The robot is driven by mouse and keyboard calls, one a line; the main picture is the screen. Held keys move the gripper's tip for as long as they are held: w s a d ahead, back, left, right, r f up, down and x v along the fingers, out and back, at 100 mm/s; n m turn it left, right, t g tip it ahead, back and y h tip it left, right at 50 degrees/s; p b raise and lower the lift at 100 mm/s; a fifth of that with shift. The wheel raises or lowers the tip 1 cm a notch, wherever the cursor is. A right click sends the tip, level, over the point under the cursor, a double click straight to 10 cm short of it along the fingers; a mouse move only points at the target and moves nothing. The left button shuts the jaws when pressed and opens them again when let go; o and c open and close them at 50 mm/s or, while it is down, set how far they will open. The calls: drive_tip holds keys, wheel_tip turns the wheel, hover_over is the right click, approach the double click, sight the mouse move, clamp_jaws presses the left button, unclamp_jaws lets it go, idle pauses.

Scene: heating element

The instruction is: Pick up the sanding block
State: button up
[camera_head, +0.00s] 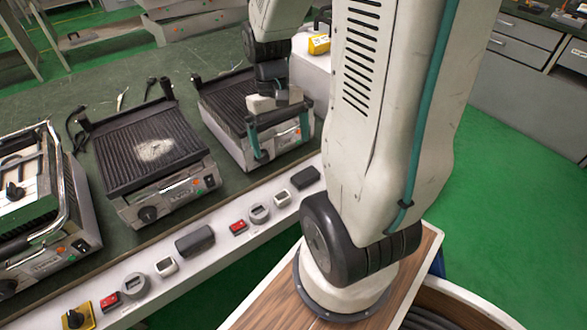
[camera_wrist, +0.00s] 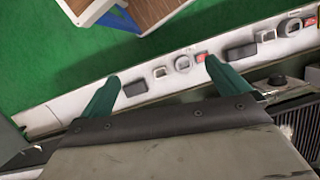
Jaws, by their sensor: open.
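Two dark grey rounded blocks lie on the long white rail, and either could be the sanding block; I cannot tell which. One dark block (camera_head: 305,178) is at the rail's right end, and it also shows in the wrist view (camera_wrist: 135,89). The other dark block (camera_head: 195,240) is near the rail's middle, and in the wrist view (camera_wrist: 242,51) it is right of the fingers. My gripper (camera_head: 278,135) is open with green fingers, above the right-hand grill. In the wrist view my gripper (camera_wrist: 162,73) shows nothing held, its fingertips apart in front of the rail.
The white rail (camera_head: 265,237) also carries red switches (camera_head: 238,227), round grey parts (camera_head: 259,214), small square parts (camera_head: 282,198) and a yellow-based knob (camera_head: 78,316). Contact grills (camera_head: 150,150) stand behind it on the green bench. Green floor lies beyond the rail in the wrist view.

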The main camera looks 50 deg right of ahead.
drive_tip(key=t, duration=0.1)
hover_over(306, 174)
drive_tip(key=s+a, duration=0.4)
wheel_tip(306, 174, down, 23)
drive_tip(key=shift+n+t+h, duration=0.6)
drive_tip(key=shift+t+h, duration=0.1)
drive_tip(key=shift+t, duration=0.2)
drive_tip(key=w+d, duration=0.1)
drive_tip(key=w+d+f, duration=0.1)
drive_tip(key=w+d, duration=0.1)
drive_tip(key=shift+w+d+f, duration=0.1)
drive_tip(key=shift+w+d, duration=0.1)
drive_tip(key=shift+w, duration=0.1)
drive_tip(key=shift+w+f, duration=0.1)
drive_tip(key=shift+f, duration=0.2)
drive_tip(key=shift+w+d+f, duration=0.1)
drive_tip(key=shift+f, duration=1.7)
drive_tip(key=shift+d+f, duration=0.1)
drive_tip(key=shift+f, duration=1.65)
drive_tip(key=c, duration=0.8)
drive_tip(key=shift+c, duration=0.2)
drive_tip(key=shift+r, duration=0.1)
